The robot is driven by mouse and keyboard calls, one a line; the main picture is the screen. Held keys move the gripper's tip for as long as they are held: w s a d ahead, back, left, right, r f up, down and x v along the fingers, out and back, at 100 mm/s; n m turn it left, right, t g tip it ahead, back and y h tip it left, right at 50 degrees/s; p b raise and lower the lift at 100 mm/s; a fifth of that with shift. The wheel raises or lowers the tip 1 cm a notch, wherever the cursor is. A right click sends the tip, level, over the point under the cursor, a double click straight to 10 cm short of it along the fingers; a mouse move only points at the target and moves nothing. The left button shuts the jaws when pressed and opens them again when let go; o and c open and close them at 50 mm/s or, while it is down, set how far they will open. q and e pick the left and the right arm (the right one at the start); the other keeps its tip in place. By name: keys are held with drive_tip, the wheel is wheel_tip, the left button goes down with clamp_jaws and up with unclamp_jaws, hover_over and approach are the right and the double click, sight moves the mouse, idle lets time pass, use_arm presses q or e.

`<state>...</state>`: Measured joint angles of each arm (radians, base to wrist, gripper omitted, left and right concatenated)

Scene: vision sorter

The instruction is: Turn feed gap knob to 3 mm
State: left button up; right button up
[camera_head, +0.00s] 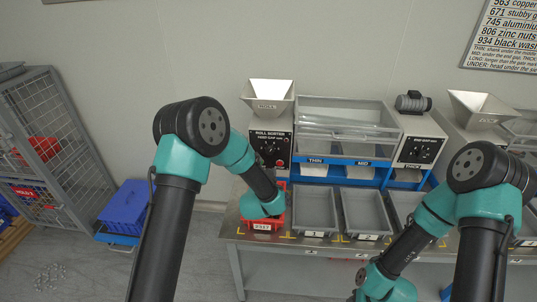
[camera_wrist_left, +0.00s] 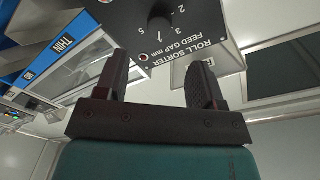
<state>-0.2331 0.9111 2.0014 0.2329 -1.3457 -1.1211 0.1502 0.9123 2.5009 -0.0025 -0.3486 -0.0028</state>
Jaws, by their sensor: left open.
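The roll sorter (camera_head: 270,139) has a black front panel with a dark round knob (camera_wrist_left: 160,26) under the FEED GAP mm label. In the left wrist view the panel appears upside down, with scale numbers around the knob. A pale mark shows on the knob, but I cannot tell the exact value it points to. My left gripper (camera_wrist_left: 158,64) is open and empty. Its fingers point toward the panel, with the knob beyond the space between them, apparently not gripped. In the head view my left wrist is low in front of the sorter and its fingers are hidden.
A red bin (camera_head: 263,226) and grey trays (camera_head: 314,233) stand on the bench below. A white hopper (camera_head: 268,105) tops the sorter. A second machine (camera_head: 421,149) stands at right. A wire cage (camera_head: 40,150) and blue crate (camera_head: 125,207) are at left.

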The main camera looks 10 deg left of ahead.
sight(269, 153)
use_arm(q)
drive_tip(key=w, duration=0.9)
drive_tip(key=shift+c, duration=0.3)
drive_tip(key=c, duration=0.9)
drive_tip(key=shift+o, duration=0.2)
drive_tip(key=shift+n, duration=0.4)
drive_tip(key=n, duration=0.5)
drive_tip(key=shift+d+f, duration=0.1)
drive_tip(key=shift+d, duration=0.05)
drive_tip(key=n, duration=0.6)
drive_tip(key=shift+t, duration=0.3)
drive_tip(key=shift+n, duration=0.3)
